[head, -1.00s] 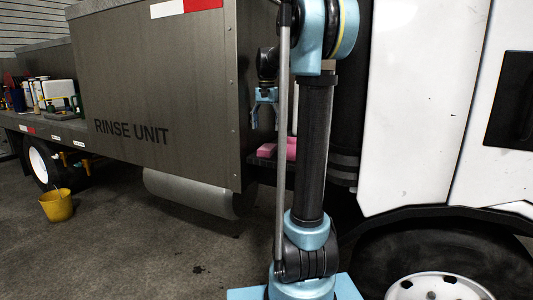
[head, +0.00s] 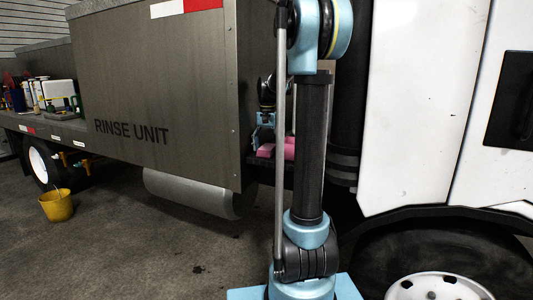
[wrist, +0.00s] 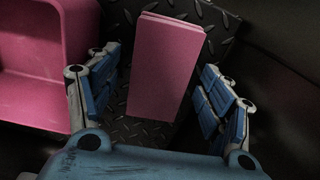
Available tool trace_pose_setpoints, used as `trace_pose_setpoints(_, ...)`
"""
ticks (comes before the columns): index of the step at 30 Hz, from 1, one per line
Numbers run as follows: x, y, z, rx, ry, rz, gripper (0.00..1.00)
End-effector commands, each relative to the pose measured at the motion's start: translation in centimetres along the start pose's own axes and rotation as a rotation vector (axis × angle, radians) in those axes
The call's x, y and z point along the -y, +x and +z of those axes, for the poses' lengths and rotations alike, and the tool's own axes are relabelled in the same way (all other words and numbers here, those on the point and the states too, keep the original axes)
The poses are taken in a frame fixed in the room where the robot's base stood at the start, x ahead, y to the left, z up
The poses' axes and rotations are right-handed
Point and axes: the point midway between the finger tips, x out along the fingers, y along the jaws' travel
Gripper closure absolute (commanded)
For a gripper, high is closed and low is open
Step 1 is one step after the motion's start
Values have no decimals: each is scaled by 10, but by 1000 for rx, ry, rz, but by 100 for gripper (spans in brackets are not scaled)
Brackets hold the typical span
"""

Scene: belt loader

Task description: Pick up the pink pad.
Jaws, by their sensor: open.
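The pink pad (wrist: 166,68) is a flat-faced block standing out in the middle of the wrist view, on a dark diamond-plate surface (wrist: 140,130). My gripper (wrist: 161,62) is open, with one blue-padded finger on each side of the pad. Small gaps show between the fingers and the pad, the wider one at lower left. In the head view my gripper (head: 263,136) is lowered just above the pink pad (head: 266,153), partly hidden by my arm and the rinse unit's edge.
A pink open-fronted bin (wrist: 40,70) stands close to the left finger in the wrist view. The grey rinse unit (head: 160,90) walls the left side and the white cab (head: 420,110) the right. A yellow bucket (head: 57,205) is on the floor.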

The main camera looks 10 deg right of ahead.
Motion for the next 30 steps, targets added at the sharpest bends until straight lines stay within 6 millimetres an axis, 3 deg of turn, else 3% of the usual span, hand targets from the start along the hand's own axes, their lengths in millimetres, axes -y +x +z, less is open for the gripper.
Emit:
trace_pose_setpoints(5, 0, 0, 0, 0, 0, 0, 27)
trace_pose_setpoints(11, 0, 0, 0, 0, 0, 0, 72)
trace_pose_setpoints(12, 0, 0, 0, 0, 0, 0, 74)
trace_pose_setpoints(23, 0, -4, 0, 0, 0, 0, 74)
trace_pose_setpoints(30, 0, -35, 0, 0, 0, 0, 74)
